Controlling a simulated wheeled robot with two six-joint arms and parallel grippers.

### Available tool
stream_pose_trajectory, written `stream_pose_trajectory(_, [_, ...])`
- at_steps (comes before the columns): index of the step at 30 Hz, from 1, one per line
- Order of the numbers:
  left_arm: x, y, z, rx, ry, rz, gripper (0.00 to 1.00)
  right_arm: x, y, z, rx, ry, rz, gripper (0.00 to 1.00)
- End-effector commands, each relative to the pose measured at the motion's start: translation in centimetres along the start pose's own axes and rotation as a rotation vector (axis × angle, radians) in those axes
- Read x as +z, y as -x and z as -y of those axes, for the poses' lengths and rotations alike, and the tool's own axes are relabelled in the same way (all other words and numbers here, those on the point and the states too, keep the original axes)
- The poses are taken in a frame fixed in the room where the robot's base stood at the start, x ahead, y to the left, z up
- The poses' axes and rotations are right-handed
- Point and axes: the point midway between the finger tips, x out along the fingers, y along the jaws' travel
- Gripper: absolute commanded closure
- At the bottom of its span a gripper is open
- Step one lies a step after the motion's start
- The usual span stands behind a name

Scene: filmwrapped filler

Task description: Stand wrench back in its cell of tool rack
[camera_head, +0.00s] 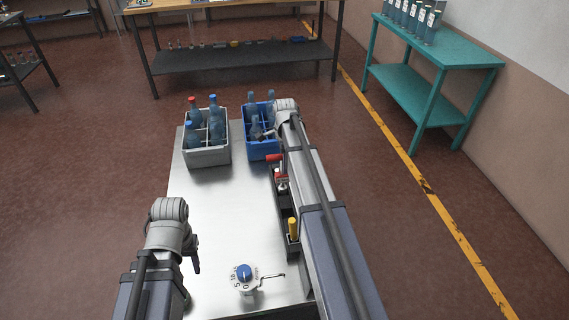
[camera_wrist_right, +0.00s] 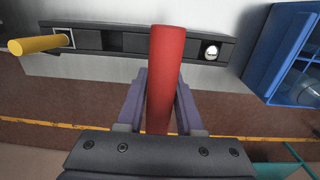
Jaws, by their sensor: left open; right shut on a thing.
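My right gripper (camera_wrist_right: 160,105) is shut on a red bar-like handle, which I take to be the wrench (camera_wrist_right: 166,60). The handle stands out from between the fingers in front of the rack; its far end is hidden. The black tool rack (camera_wrist_right: 200,38) runs behind it. A yellow-handled tool (camera_wrist_right: 35,45) sticks out at the rack's left, and a round shiny metal end (camera_wrist_right: 210,50) shows right of the handle. In the head view, the rack (camera_head: 294,250) is partly hidden by my right arm. My left gripper (camera_head: 194,256) is open and empty above the table.
The steel table (camera_head: 215,215) has a clear middle. A grey crate (camera_head: 207,157) and a blue crate (camera_head: 262,150) with bottles stand at its far end. A white device with a blue knob (camera_head: 244,272) and a crank stands at the near end. A teal table (camera_head: 450,60) stands right.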

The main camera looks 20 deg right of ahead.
Motion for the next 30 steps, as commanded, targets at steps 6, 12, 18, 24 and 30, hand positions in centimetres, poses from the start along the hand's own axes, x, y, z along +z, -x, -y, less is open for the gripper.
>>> stream_pose_trajectory(6, [0.0, -0.6, -0.1, 0.0, 0.0, 0.0, 0.5, 0.0, -0.7, 0.0, 0.0, 0.0, 0.0, 1.0])
stream_pose_trajectory(12, [-0.1, -1.1, -0.1, 0.0, 0.0, 0.0, 0.5, 0.0, -1.1, 0.0, 0.0, 0.0, 0.0, 1.0])
stream_pose_trajectory(18, [-0.1, -1.6, -0.1, 0.0, 0.0, 0.0, 0.5, 0.0, -1.6, 0.0, 0.0, 0.0, 0.0, 1.0])
stream_pose_trajectory(24, [-0.1, -2.1, -0.2, 0.0, 0.0, 0.0, 0.5, 0.0, -2.1, 0.0, 0.0, 0.0, 0.0, 1.0])
stream_pose_trajectory(30, [-0.1, -2.5, -0.2, 0.0, 0.0, 0.0, 0.5, 0.0, -2.5, 0.0, 0.0, 0.0, 0.0, 1.0])
